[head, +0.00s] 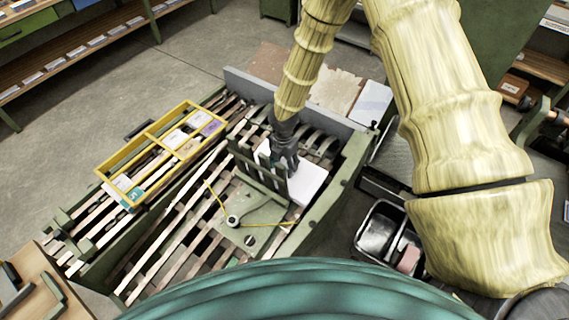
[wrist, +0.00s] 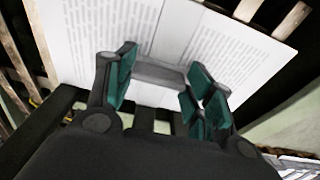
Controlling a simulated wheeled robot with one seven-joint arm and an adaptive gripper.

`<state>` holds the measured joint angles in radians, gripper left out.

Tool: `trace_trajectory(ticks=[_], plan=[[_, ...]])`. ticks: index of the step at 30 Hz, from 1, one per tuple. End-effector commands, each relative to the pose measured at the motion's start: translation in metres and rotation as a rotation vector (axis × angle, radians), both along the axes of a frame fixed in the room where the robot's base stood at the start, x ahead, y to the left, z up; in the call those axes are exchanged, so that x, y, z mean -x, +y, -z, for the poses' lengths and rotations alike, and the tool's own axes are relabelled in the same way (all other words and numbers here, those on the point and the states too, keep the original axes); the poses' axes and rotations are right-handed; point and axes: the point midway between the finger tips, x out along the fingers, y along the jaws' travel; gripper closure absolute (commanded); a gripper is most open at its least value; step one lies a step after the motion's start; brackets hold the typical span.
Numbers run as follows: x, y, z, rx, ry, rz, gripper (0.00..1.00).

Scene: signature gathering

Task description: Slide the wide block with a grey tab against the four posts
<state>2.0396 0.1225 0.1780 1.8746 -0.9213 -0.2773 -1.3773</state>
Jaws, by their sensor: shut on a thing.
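The wide block (head: 307,184) is white and lies on the slatted bench in the head view. In the wrist view the block (wrist: 100,35) shows two printed text panels and a grey tab (wrist: 158,74) at its near side. My gripper (head: 286,160) is over the block. In the wrist view my gripper (wrist: 158,85) has its green-padded fingers on both sides of the tab, shut on it. The dark green posts (head: 266,181) stand in a row along the block's near-left side. My gripper partly hides them, and I cannot tell whether the block touches them.
A green plate (head: 249,219) with a round knob and yellow cords lies in front of the posts. A yellow divided frame (head: 122,158) with small blocks is at left. A grey rail (head: 247,85) closes the bench's back. A metal box (head: 379,229) stands at right.

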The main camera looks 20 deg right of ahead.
Motion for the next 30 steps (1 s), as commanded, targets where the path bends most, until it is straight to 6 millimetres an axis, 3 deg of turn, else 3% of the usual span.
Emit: trace_trajectory(ticks=[5, 6, 9, 22, 30], plan=[[0.006, 0.008, 0.002, -0.007, 0.010, -0.007, 0.90], [0.006, 0.009, 0.002, -0.007, 0.010, -0.008, 0.41], [0.006, 0.008, 0.002, -0.007, 0.009, -0.007, 0.23], [0.003, 0.004, -0.002, -0.005, 0.005, -0.003, 0.22], [0.003, 0.003, -0.036, -0.005, 0.004, -0.002, 0.22]])
